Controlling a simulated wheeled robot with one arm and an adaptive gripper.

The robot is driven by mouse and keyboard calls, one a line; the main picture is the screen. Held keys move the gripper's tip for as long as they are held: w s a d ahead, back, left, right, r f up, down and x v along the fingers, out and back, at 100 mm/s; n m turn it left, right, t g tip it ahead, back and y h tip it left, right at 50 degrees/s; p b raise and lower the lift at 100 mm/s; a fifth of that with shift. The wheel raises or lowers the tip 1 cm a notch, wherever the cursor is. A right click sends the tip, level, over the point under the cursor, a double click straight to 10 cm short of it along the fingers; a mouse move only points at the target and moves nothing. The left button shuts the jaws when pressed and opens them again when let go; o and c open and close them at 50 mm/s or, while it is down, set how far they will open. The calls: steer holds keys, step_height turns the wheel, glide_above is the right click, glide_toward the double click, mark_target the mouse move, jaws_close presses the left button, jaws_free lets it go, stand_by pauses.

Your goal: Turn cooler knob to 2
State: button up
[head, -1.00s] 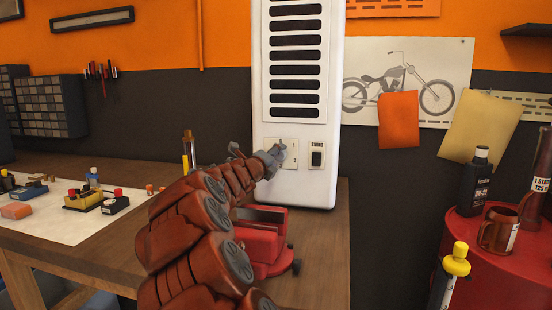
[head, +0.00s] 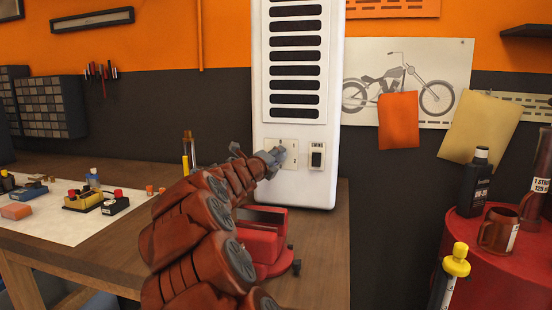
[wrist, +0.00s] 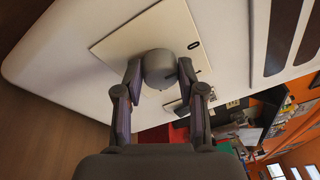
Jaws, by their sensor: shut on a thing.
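The white cooler (head: 262,95) stands upright on the bench, with dark vent slots up its front. Its knob panel (head: 290,158) is low on the front, and my gripper (head: 276,156) is against it. In the wrist view the round grey knob (wrist: 162,68) sits on the cream panel (wrist: 120,45), between the two fingers of my gripper (wrist: 160,75). The fingers are shut on the knob. A dark mark shows on the panel near the knob; I cannot read which setting the knob points to.
A dark switch labelled SWING (head: 316,158) is just right of the knob panel. A red vise-like tool (head: 262,240) is on the wooden bench below my arm. Small parts lie on a white sheet (head: 60,225) at left. A red drum (head: 505,270) stands at right.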

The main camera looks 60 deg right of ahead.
steer(key=shift+r+p, duration=0.1)
steer(key=shift+p, duration=0.25)
steer(key=m+t+y, duration=0.1)
steer(key=m, duration=0.5)
steer(key=m+t+y, duration=0.1)
steer(key=m, duration=0.5)
steer(key=s+m+t+y, duration=0.1)
steer(key=m, duration=0.4)
steer(key=shift+d+m, duration=0.15)
steer(key=shift+m, duration=0.25)
steer(key=shift+r+m+t+y+b, duration=0.1)
steer(key=shift+m+t+y+b, duration=0.2)
steer(key=shift+m+t+b, duration=0.65)
steer(key=shift+m, duration=0.45)
steer(key=o, duration=1.2)
steer(key=shift+c, duration=0.2)
